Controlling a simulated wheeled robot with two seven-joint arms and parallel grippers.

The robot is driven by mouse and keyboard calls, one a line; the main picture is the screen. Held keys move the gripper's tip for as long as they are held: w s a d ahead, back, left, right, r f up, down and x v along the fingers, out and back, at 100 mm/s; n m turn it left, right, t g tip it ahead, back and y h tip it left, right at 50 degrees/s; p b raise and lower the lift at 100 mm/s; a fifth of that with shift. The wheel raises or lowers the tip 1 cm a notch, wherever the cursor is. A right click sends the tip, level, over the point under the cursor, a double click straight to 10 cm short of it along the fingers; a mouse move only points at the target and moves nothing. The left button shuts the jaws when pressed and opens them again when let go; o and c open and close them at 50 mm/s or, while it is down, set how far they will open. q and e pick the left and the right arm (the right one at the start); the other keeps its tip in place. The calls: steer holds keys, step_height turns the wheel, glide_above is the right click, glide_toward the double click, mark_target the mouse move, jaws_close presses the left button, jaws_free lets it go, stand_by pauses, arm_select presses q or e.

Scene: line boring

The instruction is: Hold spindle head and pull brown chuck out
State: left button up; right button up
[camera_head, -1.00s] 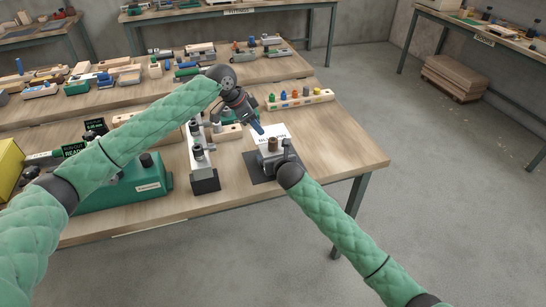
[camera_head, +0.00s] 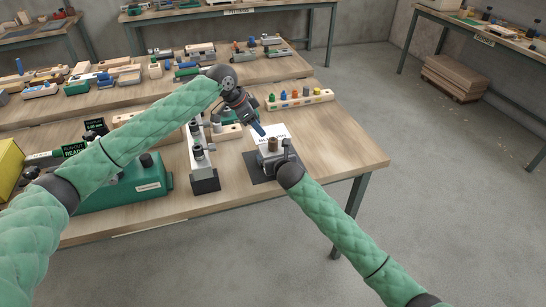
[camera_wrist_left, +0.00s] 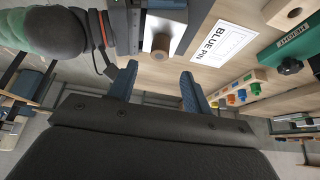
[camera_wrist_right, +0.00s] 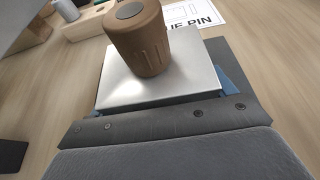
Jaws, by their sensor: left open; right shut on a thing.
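The spindle head is a grey metal block (camera_wrist_right: 165,85) in the right wrist view. The brown chuck (camera_wrist_right: 140,40) stands upright in its top face. In the head view the chuck (camera_head: 272,145) shows on the block, on a dark mat (camera_head: 258,172). My right gripper (camera_head: 283,162) is shut on the spindle head from the near right side; its blue pads sit against the block's sides. My left gripper (camera_wrist_left: 160,88) is open and empty. In the head view it hangs above and just behind the chuck. In the left wrist view the chuck (camera_wrist_left: 160,45) lies beyond and between its blue fingertips, apart from them.
A white card reading BLUE PIN (camera_wrist_left: 222,42) lies beside the mat. A wooden rack with coloured pins (camera_head: 298,99) stands behind. The table's right part is clear.

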arm_select(q)
glide_above(273, 140)
steer(key=s, duration=0.1)
steer(key=shift+s+d+r, duration=0.1)
steer(key=shift+d+r, duration=0.3)
steer(key=shift+d, duration=0.05)
steer(key=shift+w+a+f+y, duration=0.15)
steer(key=shift+w+y, duration=0.1)
steer(key=shift+y, duration=0.15)
steer(key=shift+g+y, duration=0.4)
steer(key=shift+y, duration=0.4)
steer(key=shift+w+a+f, duration=0.1)
steer(key=shift+w+f, duration=0.05)
steer(key=shift+f, duration=1.35)
steer(key=shift+w+a+f, duration=0.1)
steer(key=shift+w+f, duration=0.05)
steer(key=shift+f, duration=1.35)
steer(key=shift+w+a+f, duration=0.1)
steer(key=shift+w+f, duration=0.05)
steer(key=shift+f, duration=1.35)
jaws_close()
steer(key=shift+r, duration=0.1)
